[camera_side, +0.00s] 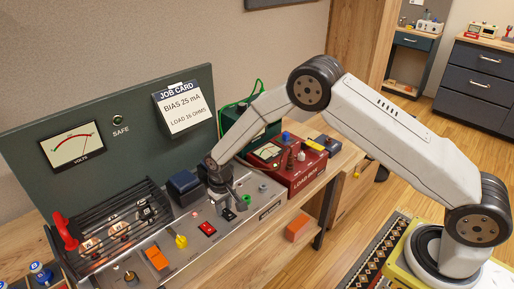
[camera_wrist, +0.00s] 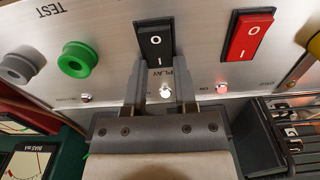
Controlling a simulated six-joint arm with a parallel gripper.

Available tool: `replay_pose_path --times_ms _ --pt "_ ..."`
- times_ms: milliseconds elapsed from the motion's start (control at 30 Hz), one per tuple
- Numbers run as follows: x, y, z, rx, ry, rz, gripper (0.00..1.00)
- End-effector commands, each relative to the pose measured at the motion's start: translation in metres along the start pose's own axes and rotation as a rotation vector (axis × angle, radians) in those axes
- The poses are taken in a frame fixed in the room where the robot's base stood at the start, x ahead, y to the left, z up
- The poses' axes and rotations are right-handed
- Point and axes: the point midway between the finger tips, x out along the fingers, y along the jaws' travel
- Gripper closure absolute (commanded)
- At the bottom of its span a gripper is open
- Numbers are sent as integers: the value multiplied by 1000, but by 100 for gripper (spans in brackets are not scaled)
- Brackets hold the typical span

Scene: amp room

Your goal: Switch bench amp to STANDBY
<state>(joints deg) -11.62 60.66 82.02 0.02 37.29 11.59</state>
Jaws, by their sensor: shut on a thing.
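The bench amp (camera_side: 185,235) has a sloping metal panel with switches. A lamp (camera_wrist: 165,91) between the fingers glows white. A small lamp (camera_wrist: 86,97) at the left looks unlit; its label is too small to read. In the side view my gripper (camera_side: 226,206) points down at the panel beside the red rocker switch (camera_side: 207,229).
The red rocker (camera_wrist: 248,36) is right of the black one, with a lit lamp (camera_wrist: 221,88) below it. A green jack (camera_wrist: 77,59) and a grey jack (camera_wrist: 15,69) lie left. A red load box (camera_side: 287,165) and a slatted valve cage (camera_side: 112,222) flank the controls.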

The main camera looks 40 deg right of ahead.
Motion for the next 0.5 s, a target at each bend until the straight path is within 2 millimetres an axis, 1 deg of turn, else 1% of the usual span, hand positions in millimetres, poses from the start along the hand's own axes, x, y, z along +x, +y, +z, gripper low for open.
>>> replay_pose_path --times_ms 267,500 --pt "-1 0 1 1 33 2 100" --pt "-2 1 3 1 126 5 100"
